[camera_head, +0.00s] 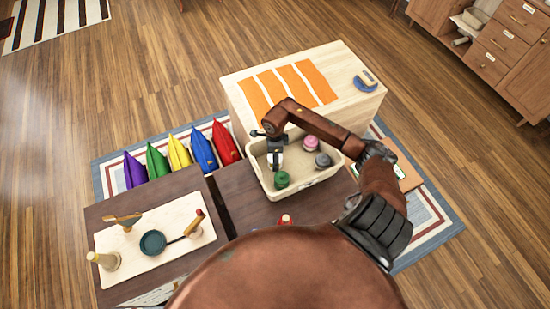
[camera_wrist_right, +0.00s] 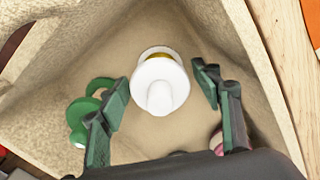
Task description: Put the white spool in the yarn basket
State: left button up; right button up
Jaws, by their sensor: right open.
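The white spool (camera_wrist_right: 160,85) lies inside the beige yarn basket (camera_wrist_right: 62,60), near its middle in the right wrist view, with a bit of gold behind its rim. In the head view the basket (camera_head: 306,189) stands at the dark table's far edge, and the spool (camera_head: 277,161) shows as a white patch under my gripper. My right gripper (camera_wrist_right: 161,90) is open, with its green-tipped fingers on either side of the spool and gaps visible between. It also shows in the head view (camera_head: 274,156), reaching down into the basket. My left gripper is not in view.
A green spool (camera_head: 281,179), a pink spool (camera_head: 311,143) and a grey spool (camera_head: 323,160) are also in the basket. A pale wooden block table (camera_head: 350,105) with an orange striped cloth stands behind. A board (camera_head: 180,243) with a small pan lies on the left.

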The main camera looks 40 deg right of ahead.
jog(key=shift+r, duration=0.3)
notch_tip(320, 180, up, 12)
jog(key=shift+f+p, duration=0.15)
jog(key=shift+p, duration=0.8)
